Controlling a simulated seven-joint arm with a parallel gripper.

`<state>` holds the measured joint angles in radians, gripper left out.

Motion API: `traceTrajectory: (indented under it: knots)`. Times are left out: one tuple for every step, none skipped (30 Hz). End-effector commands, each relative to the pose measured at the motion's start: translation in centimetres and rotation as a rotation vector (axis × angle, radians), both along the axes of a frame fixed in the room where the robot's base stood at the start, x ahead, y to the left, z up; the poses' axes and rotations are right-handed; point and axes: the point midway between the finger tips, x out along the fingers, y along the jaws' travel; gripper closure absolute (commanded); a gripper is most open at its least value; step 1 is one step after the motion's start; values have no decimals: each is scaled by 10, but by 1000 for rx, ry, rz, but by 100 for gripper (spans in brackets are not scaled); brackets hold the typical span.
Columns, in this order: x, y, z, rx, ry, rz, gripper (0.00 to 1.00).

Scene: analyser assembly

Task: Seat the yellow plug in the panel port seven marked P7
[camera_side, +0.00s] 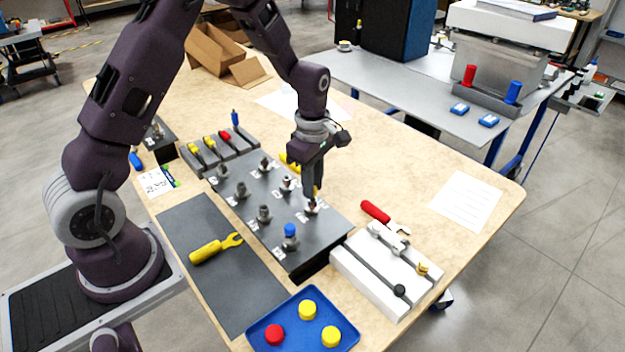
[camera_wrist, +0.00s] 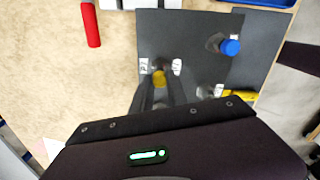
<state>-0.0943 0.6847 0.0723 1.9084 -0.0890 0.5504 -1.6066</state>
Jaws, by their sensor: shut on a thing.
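The yellow plug (camera_wrist: 159,78) is held between the fingers of my gripper (camera_wrist: 160,92) in the wrist view. In the side view my gripper (camera_side: 313,192) points down at the right part of the dark port panel (camera_side: 325,232), with a sliver of yellow at its fingers. The fingers are directly over or at a metal port (camera_side: 311,208).
A blue-capped port (camera_side: 290,231) and several bare metal ports share the panel. A red-handled wrench (camera_side: 376,211) and a white block with slots (camera_side: 365,270) lie to the right. A blue tray (camera_side: 262,336) with caps is in front. A yellow wrench (camera_side: 207,250) lies on a dark mat (camera_side: 245,290).

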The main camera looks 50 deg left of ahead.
Motion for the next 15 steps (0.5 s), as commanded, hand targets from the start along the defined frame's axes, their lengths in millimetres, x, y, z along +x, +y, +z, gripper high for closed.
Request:
traceTrajectory:
  knots:
    - [0,0,-1,0,1,0,100]
    - [0,0,-2,0,1,0,100]
    - [0,0,-3,0,1,0,100]
    - [0,0,-4,0,1,0,100]
    - [0,0,-5,0,1,0,100]
    - [0,0,-6,0,0,0,100]
    - [0,0,-6,0,0,0,100]
    - [0,0,-7,0,0,0,100]
    - [0,0,-8,0,0,0,100]
    - [0,0,-9,0,0,0,100]
    - [0,0,-10,0,0,0,100]
    - [0,0,-11,0,0,0,100]
    - [0,0,-11,0,0,0,77]
    - [0,0,-10,0,0,0,71]
    - [0,0,-10,0,0,0,63]
